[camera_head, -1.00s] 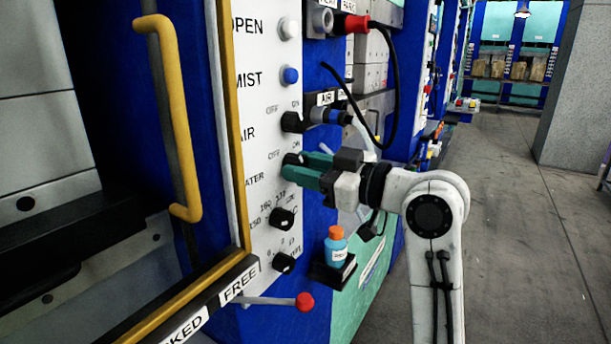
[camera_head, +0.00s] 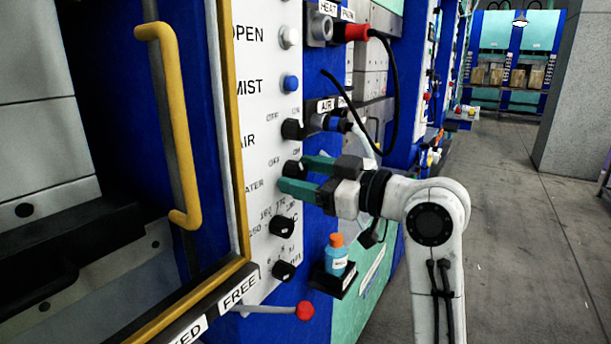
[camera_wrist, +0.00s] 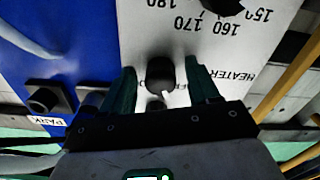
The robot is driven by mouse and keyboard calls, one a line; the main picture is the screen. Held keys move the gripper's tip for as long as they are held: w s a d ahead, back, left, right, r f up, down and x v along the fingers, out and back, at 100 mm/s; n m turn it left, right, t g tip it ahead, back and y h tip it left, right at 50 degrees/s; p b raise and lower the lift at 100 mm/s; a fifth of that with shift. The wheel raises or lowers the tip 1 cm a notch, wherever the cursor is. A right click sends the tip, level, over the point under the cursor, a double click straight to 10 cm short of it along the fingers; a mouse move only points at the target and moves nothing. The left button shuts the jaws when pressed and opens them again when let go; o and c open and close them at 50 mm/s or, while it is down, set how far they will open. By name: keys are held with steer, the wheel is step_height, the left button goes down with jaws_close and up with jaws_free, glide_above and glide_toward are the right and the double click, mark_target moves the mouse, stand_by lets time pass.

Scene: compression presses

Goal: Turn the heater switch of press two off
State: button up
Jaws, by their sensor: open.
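The heater switch of the press panel, a black round knob (camera_head: 293,168), sits beside the "HEATER" lettering, with "OFF" and "ON" marks above it. My gripper (camera_head: 293,174) is open in front of the panel, its two green fingers on either side of the knob. In the wrist view, which shows the panel upside down, the knob (camera_wrist: 160,73) stands between the spread fingers (camera_wrist: 160,82), with a gap on each side. A pale mark on its lower edge seems to point down and slightly right, towards partly hidden lettering; its exact setting is hard to read.
The air knob (camera_head: 292,129) is above and the temperature knob (camera_head: 282,227) below. A blue bottle with an orange cap (camera_head: 336,255) stands on a bracket under my gripper. A red-tipped lever (camera_head: 305,311) juts out lower down. The aisle floor (camera_head: 530,260) at right is clear.

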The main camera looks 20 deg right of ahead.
steer(key=v, duration=1)
steer(key=shift+s+d+b, duration=0.2)
steer(key=shift+s+b, duration=0.1)
steer(key=shift+s, duration=0.05)
steer(key=s+f+m+g+h+p, duration=0.2)
steer(key=s+f+m+g+h, duration=0.15)
steer(key=f, duration=0.95)
steer(key=s+f+m+g+h+p, duration=0.2)
steer(key=s+f+m+h+p, duration=0.15)
steer(key=f, duration=1.05)
steer(key=s+d+f+m+g+h+p, duration=0.1)
steer(key=s+f+g, duration=0.3)
steer(key=s, duration=0.7)
steer(key=s+d+f+m+g+h+p, duration=0.1)
steer(key=s+f+g, duration=0.3)
steer(key=s+f, duration=0.5)
steer(key=s+m+h, duration=0.1)
steer(key=s, duration=0.2)
steer(key=shift+s+m+h, duration=0.25)
steer(key=shift+m+h, duration=0.15)
